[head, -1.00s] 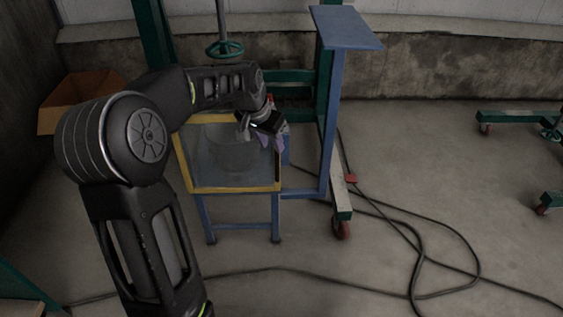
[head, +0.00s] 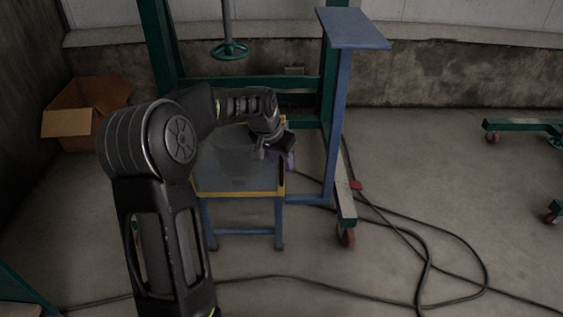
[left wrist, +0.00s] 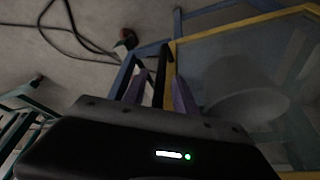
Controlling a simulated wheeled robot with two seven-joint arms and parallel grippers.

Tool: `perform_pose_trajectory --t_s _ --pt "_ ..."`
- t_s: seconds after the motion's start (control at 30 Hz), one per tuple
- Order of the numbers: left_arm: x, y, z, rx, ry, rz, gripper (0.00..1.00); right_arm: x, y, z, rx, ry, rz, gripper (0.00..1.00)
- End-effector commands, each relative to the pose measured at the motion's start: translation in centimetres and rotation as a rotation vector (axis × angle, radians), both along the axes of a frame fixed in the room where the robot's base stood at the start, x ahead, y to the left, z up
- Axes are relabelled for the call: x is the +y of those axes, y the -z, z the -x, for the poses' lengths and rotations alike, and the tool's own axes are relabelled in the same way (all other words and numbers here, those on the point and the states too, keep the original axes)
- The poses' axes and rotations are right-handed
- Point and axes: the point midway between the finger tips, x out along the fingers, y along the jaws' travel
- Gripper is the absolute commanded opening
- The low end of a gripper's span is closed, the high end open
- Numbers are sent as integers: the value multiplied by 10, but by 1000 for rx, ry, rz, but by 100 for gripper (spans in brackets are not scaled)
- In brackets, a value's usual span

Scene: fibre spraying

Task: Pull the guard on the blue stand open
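The guard is a see-through panel with a yellow frame (head: 240,194) on the blue stand (head: 245,231). My arm hides its left side in the head view. In the left wrist view the guard's yellow frame (left wrist: 225,27) runs along the top right. A dark upright bar (left wrist: 161,82), seemingly the guard's handle, is at the frame's edge. My left gripper (head: 286,160) is at the guard's right side. In the left wrist view its purple fingers (left wrist: 159,90) are apart, with the dark bar between them; I cannot tell whether they touch it. My right gripper is out of view.
A blue post with a flat top plate (head: 352,28) stands right of the guard. A green frame with a handwheel (head: 229,50) is behind. A cardboard box (head: 85,110) lies at the left. Black cables (head: 425,260) cross the floor at the right.

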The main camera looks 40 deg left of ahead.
Motion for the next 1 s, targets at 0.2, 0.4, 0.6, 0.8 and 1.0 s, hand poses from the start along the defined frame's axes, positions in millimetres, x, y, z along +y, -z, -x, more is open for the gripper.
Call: perform_pose_trajectory --t_s 0.2,0.4,0.6,0.8,1.0 --pt "0 0 0 0 0 0 34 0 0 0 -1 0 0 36" --pt "0 0 0 0 0 0 21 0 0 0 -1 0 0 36" --pt "0 0 0 0 0 0 5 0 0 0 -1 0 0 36" --pt "0 0 0 0 0 0 0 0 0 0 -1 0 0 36" --pt "0 0 0 1 0 0 0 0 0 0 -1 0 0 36"
